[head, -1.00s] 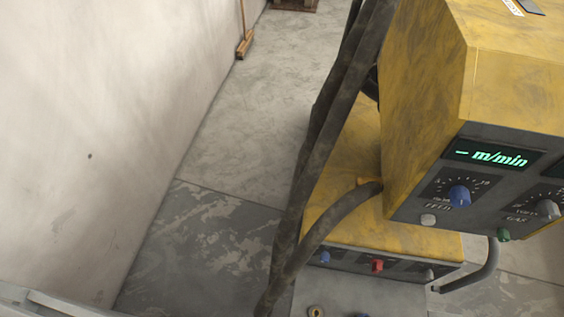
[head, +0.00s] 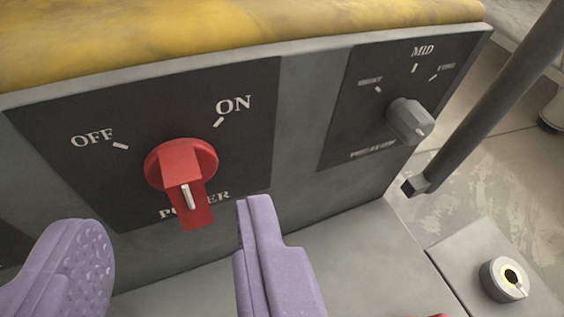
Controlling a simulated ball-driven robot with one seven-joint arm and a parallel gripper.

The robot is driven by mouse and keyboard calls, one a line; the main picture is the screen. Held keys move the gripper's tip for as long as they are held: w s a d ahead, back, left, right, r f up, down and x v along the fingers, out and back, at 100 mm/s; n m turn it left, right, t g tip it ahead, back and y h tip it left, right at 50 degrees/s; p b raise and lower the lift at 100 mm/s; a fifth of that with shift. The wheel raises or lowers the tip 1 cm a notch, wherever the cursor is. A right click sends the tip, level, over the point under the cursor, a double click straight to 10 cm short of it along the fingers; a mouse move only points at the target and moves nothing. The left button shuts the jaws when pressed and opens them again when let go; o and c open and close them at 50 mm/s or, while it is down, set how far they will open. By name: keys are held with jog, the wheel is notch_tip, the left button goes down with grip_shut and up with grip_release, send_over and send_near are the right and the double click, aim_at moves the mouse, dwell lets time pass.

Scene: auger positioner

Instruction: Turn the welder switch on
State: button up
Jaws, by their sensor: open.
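The red power switch (head: 180,163) is a round knob with a bar on a black plate on the welder's grey front panel (head: 304,120). OFF is printed at its upper left and ON at its upper right. Its bar, with a white mark, hangs down over the POWER label. Neither printed tick lines up with the white mark. My gripper (head: 172,222) has two purple fingers, open and empty. The left finger is below and left of the knob, the right finger below and right. The bar's lower end lies between them in the picture; I see no contact.
A grey selector knob (head: 409,121) marked MID sits on a second plate to the right. A round grey connector (head: 503,279) with a dark hole is at the lower right. The welder's yellow top (head: 220,35) is above.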

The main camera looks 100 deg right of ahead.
aim_at(178, 178)
jog(key=b+x, duration=0.1)
jog(key=x, duration=0.3)
jog(key=shift+w+d+f, duration=0.1)
jog(key=shift+d+f, duration=0.05)
jog(key=shift+d, duration=0.05)
grip_shut()
